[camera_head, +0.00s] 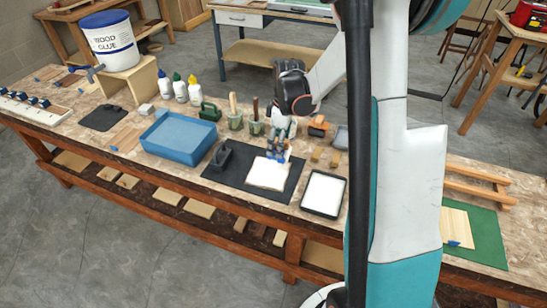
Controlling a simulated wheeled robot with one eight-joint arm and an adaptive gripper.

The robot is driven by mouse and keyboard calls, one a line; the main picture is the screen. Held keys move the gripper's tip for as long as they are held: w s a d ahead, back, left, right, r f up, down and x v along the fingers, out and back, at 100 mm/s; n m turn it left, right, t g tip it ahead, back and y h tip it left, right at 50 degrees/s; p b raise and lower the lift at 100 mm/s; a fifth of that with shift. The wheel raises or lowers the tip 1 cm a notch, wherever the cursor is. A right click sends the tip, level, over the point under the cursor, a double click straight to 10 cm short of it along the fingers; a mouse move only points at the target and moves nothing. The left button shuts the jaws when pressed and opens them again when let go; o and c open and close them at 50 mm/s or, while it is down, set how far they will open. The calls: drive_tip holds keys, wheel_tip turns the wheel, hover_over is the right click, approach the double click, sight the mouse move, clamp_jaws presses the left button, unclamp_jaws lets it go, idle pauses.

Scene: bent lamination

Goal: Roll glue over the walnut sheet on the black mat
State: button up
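The black mat (225,176) lies on the bench in the middle of the view. A thin sheet (268,174) lies on its right part; its visible top looks pale cream, and no walnut brown shows on it. My gripper (283,130) is above the sheet's far edge, pointing down. A small blue and dark item (277,152) is just below the fingers, over the far part of the sheet. It could be a roller; it is too small to tell whether the fingers grip it or whether it touches the sheet. A black tray with white content (324,193) stands right of the mat.
A blue bin (180,138) is left of the mat. Glue bottles (180,89), brush cups (235,120) and small wood blocks (317,154) stand behind. A green mat (487,240) is at right, partly behind my arm.

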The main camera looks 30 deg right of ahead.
idle(0.3)
drive_tip(key=f+b, duration=0.2)
drive_tip(key=f, duration=0.1)
drive_tip(key=f+b, duration=0.2)
drive_tip(key=shift+w+d, duration=0.3)
